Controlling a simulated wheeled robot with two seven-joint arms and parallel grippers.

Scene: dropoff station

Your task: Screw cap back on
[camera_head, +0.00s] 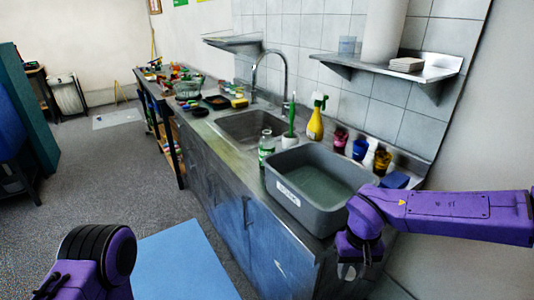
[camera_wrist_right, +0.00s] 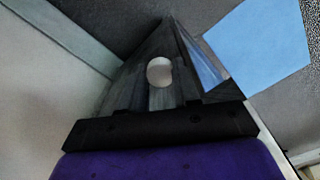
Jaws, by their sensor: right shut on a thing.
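A clear bottle with a green label (camera_head: 266,146) stands upright on the counter between the sink and the grey tub. Its top is too small to tell whether it is capped. My right gripper (camera_head: 350,270) hangs low in front of the counter's near end, right of and well apart from the bottle. In the right wrist view its dark fingers (camera_wrist_right: 165,50) close together on a pale round cap (camera_wrist_right: 160,72). The fingers partly hide the cap. My left arm shows at the lower left of the head view, but its gripper does not show.
The grey tub (camera_head: 285,190) fills the counter's near part. The sink (camera_head: 250,124), a yellow spray bottle (camera_head: 315,122) and several coloured containers stand behind it. A shelf (camera_head: 390,68) juts from the wall above. A blue mat (camera_head: 185,265) lies on the floor.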

